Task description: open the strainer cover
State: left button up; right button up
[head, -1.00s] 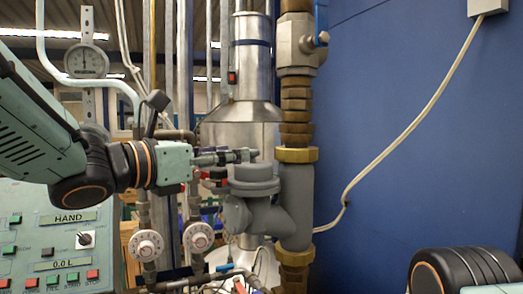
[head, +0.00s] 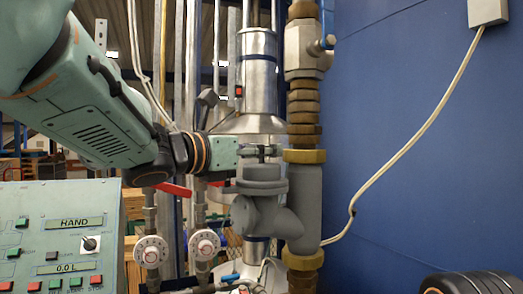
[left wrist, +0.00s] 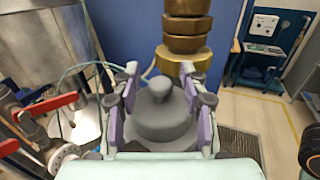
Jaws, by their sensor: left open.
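The strainer cover (head: 263,173) is a round grey cap on top of the grey strainer body (head: 258,216), which branches off the vertical pipe. In the left wrist view the cover (left wrist: 160,122) lies straight ahead, with a small knob on its top. My left gripper (head: 268,151) comes in from the left at the top of the cover. It is open. In the left wrist view its purple-padded fingers (left wrist: 161,92) stand on either side of the knob, with gaps visible. Contact cannot be told. My right gripper is out of view.
A brass-fitted vertical pipe (head: 303,190) stands right beside the strainer.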

pick_arm(q)
jog(key=shift+a, duration=0.1)
jog(key=shift+w+d, duration=0.15)
jog(key=shift+d, duration=0.15)
jog(key=shift+w+d+f, duration=0.1)
jog(key=shift+d, duration=0.05)
jog(key=c, duration=0.3)
jog(key=shift+a, duration=0.2)
jog(key=c, duration=0.3)
grip_shut()
